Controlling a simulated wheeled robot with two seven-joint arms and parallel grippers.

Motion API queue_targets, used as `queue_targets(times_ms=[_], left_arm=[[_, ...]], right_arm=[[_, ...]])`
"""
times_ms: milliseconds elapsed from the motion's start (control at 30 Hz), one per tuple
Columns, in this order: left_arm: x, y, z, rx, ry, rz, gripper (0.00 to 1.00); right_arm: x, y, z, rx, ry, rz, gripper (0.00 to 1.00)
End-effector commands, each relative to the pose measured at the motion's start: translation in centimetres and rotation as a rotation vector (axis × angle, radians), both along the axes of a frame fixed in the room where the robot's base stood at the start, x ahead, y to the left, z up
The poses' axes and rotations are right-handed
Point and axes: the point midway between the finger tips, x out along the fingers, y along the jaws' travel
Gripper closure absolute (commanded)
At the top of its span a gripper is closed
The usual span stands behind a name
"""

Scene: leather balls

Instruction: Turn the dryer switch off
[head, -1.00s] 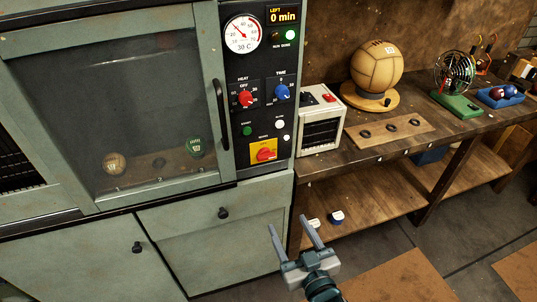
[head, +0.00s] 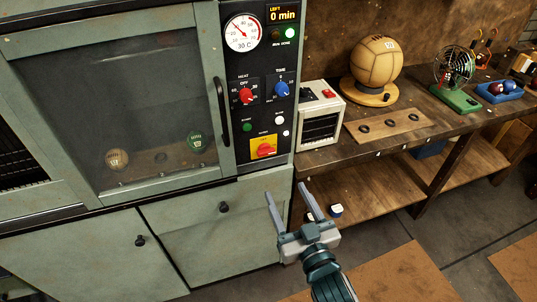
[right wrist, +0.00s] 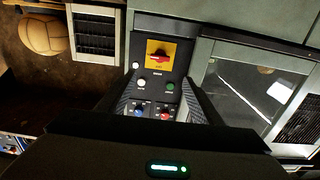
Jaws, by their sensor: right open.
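The dryer (head: 110,110) is a grey-green cabinet with a dark control panel. Its switch is a red rotary handle (head: 264,150) on a yellow plate low on the panel; it also shows in the right wrist view, handle (right wrist: 157,57) upside down in the picture. My right gripper (head: 288,191) is open and empty, below the switch in the head view and apart from it. In the right wrist view its fingers (right wrist: 162,82) frame the panel, with the switch beyond the tips. My left gripper is not in view.
Above the switch are a red heat knob (head: 245,95), a blue time knob (head: 282,89) and small buttons. The display (head: 283,15) reads 0 min. A door handle (head: 221,110) stands left of the panel. A white box (head: 321,115) sits close on its right, on the bench.

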Motion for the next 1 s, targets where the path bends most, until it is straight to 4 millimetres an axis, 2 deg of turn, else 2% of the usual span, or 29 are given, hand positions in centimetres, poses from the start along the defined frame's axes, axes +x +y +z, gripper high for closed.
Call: queue_targets(times_ms=[700, 1000], left_arm=[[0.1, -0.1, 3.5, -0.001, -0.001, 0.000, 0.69], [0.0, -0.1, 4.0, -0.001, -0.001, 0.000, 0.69]], right_arm=[[11.9, 3.6, 0.3, 0.000, 0.000, 0.000, 0.40], [14.3, 4.3, 0.1, 0.000, 0.001, -0.001, 0.40]])
